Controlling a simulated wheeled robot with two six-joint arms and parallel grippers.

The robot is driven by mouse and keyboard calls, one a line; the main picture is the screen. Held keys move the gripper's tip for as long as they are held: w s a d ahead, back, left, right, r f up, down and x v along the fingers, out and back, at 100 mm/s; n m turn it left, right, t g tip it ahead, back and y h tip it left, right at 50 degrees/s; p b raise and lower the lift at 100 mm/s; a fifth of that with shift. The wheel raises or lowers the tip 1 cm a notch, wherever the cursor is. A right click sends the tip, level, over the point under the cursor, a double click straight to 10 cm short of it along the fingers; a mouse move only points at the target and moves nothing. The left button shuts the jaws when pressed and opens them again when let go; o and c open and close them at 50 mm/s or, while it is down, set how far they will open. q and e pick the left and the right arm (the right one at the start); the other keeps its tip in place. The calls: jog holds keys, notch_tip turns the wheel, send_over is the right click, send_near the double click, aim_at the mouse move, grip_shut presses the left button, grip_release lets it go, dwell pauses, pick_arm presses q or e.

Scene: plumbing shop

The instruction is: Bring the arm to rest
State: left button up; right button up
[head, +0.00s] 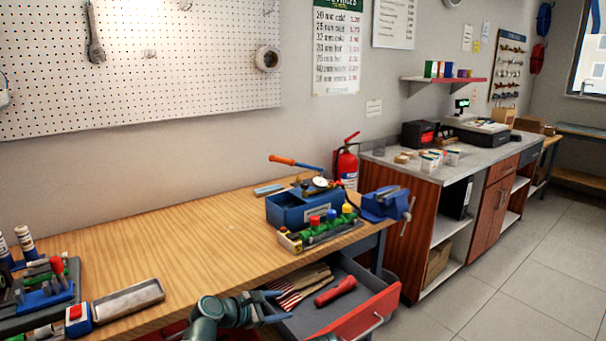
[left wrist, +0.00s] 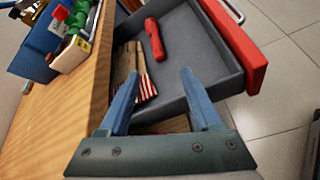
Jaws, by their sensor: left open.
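My left arm comes in low in the head view, and its gripper (head: 281,304) is over the near end of the open drawer (head: 372,312). In the left wrist view the two blue fingers of the gripper (left wrist: 160,75) stand wide apart with nothing between them. The grey drawer with the red front (left wrist: 236,45) lies beyond the fingertips. My right gripper does not show.
The wooden workbench (head: 190,235) carries a blue toolbox (head: 297,212), a rack of coloured parts (head: 318,232), a blue vise (head: 388,203) and a grey tray (head: 128,299). A counter (head: 440,172) stands beyond. The tiled floor (head: 530,265) at right is clear.

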pick_arm(q)
jog(key=s+f+m+g, duration=0.1)
jog(key=m, duration=0.1)
jog(key=s+f+m+y, duration=0.1)
jog(key=s+f+m, duration=0.1)
jog(key=s+f+m+g, duration=0.1)
jog(key=f+m, duration=0.1)
jog(key=shift+s+a+g+y, duration=0.3)
jog(key=shift+s+y, duration=0.05)
jog(key=shift+y, duration=0.05)
jog(key=s+a+f+m+g+y, duration=0.5)
jog(key=s+a+f+m+y, duration=0.2)
jog(key=s+a+m, duration=0.45)
jog(key=s+d+r+m+p, duration=0.3)
jog(key=d+r+p, duration=0.3)
jog(key=s+d+r+m+g+y+p, duration=0.1)
jog(key=s+d+r+m+p, duration=0.2)
jog(key=d+r+p, duration=0.3)
jog(key=shift+s+d+m+y, duration=0.25)
jog(key=shift+s+m+y, duration=0.05)
jog(key=shift+m, duration=0.15)
